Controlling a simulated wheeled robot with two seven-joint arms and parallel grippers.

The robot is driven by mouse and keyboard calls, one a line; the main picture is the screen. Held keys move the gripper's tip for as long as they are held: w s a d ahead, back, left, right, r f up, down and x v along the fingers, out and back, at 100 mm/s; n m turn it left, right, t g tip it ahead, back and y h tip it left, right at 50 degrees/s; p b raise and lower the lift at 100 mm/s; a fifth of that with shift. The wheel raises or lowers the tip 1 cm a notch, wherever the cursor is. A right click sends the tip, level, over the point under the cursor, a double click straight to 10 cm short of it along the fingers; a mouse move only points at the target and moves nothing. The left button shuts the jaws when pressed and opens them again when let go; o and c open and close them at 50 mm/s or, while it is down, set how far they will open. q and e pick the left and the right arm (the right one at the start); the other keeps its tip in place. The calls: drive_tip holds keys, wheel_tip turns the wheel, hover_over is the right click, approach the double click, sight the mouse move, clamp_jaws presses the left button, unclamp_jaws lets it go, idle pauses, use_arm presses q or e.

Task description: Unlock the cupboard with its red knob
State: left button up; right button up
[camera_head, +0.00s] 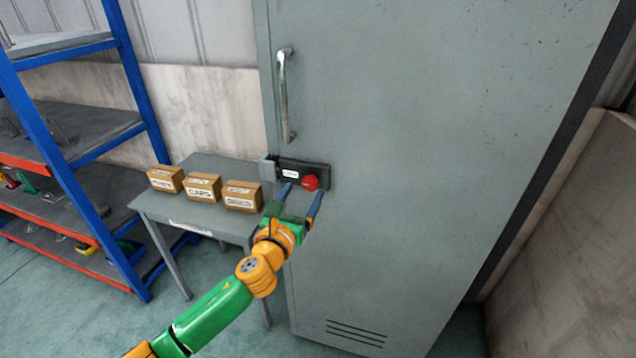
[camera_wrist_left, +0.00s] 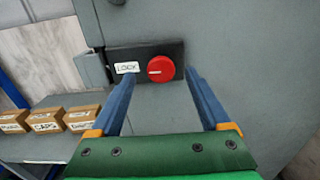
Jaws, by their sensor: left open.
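The grey cupboard (camera_head: 420,130) stands upright with its door shut. A black lock plate (camera_head: 318,168) is on the door's left side, below a long metal handle (camera_head: 284,95). The red knob (camera_head: 310,183) sits on the plate's right part. In the left wrist view the red knob (camera_wrist_left: 160,69) shows a pale mark pointing left toward a white "LOCK" label (camera_wrist_left: 127,67). My left gripper (camera_head: 303,192) is open and empty, its blue fingers in front of the plate. In the wrist view the knob shows between the fingers, apparently untouched. My right gripper is not in view.
A small grey table (camera_head: 158,207) stands left of the cupboard with three labelled cardboard boxes, one being the "CAPS" box (camera_head: 203,187). A blue-framed shelf (camera_head: 135,75) with parts is farther left. A grey latch block (camera_head: 268,168) sticks out at the door's left edge.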

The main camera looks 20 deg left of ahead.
sight(310, 184)
use_arm(q)
drive_tip(key=w, duration=0.3)
drive_tip(key=shift+w+f, duration=0.1)
drive_tip(key=shift+w, duration=0.1)
drive_tip(key=shift+w+d, duration=0.2)
drive_tip(key=shift+w, duration=0.1)
drive_tip(key=shift+s+a, duration=0.15)
drive_tip(key=shift+c, duration=0.4)
drive_tip(key=c, duration=0.4)
clamp_jaws()
